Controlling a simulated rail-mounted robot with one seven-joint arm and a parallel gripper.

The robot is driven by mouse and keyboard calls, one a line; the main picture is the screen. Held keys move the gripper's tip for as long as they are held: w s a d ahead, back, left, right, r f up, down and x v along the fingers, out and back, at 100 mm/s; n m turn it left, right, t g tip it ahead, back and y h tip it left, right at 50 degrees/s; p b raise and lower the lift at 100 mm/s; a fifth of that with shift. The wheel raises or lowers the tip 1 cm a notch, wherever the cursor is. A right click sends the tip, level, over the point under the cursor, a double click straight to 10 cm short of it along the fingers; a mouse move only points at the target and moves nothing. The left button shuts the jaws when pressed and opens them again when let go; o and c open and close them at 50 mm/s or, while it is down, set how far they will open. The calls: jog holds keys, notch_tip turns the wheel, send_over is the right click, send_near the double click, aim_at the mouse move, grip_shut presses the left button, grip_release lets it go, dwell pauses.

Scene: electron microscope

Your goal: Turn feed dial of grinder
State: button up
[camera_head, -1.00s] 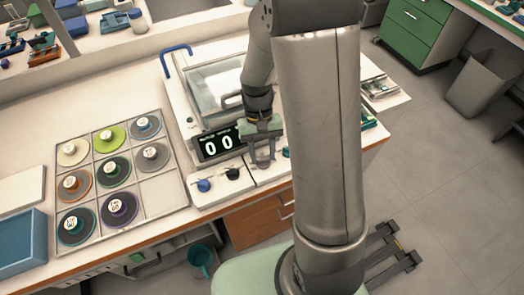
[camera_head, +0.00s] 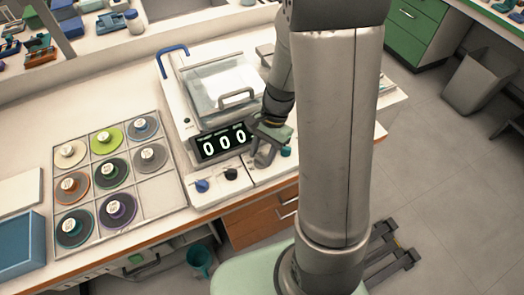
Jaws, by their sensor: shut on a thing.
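The grinder (camera_head: 176,105) is a white benchtop machine with a clear lid and a black display (camera_head: 222,142) reading 000. Along its front panel are a blue knob (camera_head: 202,186), a black knob (camera_head: 231,174) and a teal knob (camera_head: 286,151). My gripper (camera_head: 263,161) is tilted and points down at the panel between the black and teal knobs. It is shut on a dial there, which the fingers hide. I take this to be the feed dial, but no label is readable.
A tray of round polishing discs (camera_head: 148,215) lies left of the grinder. A blue bin (camera_head: 20,245) stands at the bench's left. The grinder's lid handle (camera_head: 237,97) is close to my arm. The bench's front edge runs just below the panel.

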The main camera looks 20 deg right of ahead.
jog(key=shift+m+t, duration=0.3)
jog(key=shift+m, duration=0.3)
jog(key=o, duration=1)
jog(key=v, duration=1.7)
jog(key=shift+d+r+p, duration=0.2)
jog(key=shift+d+p, duration=0.05)
jog(key=shift+p, duration=0.1)
